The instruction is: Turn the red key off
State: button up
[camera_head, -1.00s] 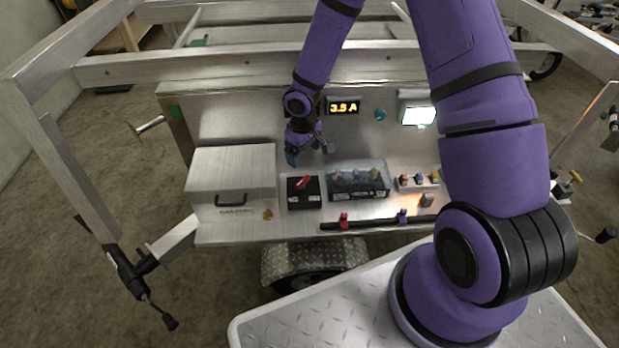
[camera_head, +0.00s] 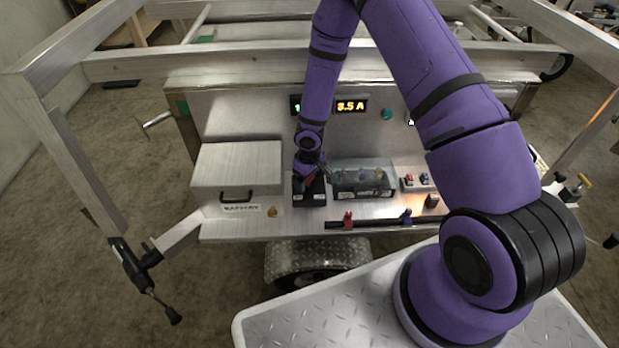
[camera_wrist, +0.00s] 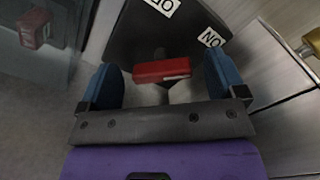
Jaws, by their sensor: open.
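The red key (camera_wrist: 162,70) sits on a black switch box (camera_wrist: 140,30) and lies crosswise between my fingers in the wrist view. My gripper (camera_wrist: 163,88) is open, with one blue finger on each side of the key and a visible gap to each. In the head view my gripper (camera_head: 308,182) is low over the black box (camera_head: 309,197); it mostly hides the red key there.
A metal case (camera_head: 237,170) stands left of the box. A clear-covered case (camera_head: 361,177) stands close on the right. A black bar with red and blue clips (camera_head: 375,222) lies in front. A display (camera_head: 351,106) reads 3.5 A.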

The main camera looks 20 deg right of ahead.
jog(key=shift+f, duration=0.1)
jog(key=c, duration=0.9)
jog(key=shift+n, duration=0.3)
jog(key=n, duration=0.3)
jog(key=shift+w+n, duration=0.1)
jog(key=shift+n, duration=0.3)
jog(key=n, duration=0.4)
jog(key=shift+w+d+n, duration=0.1)
jog(key=shift+n, duration=0.2)
jog(key=n, duration=0.4)
jog(key=shift+w, duration=0.1)
jog(key=shift+w+n, duration=0.15)
jog(key=shift+n, duration=2.35)
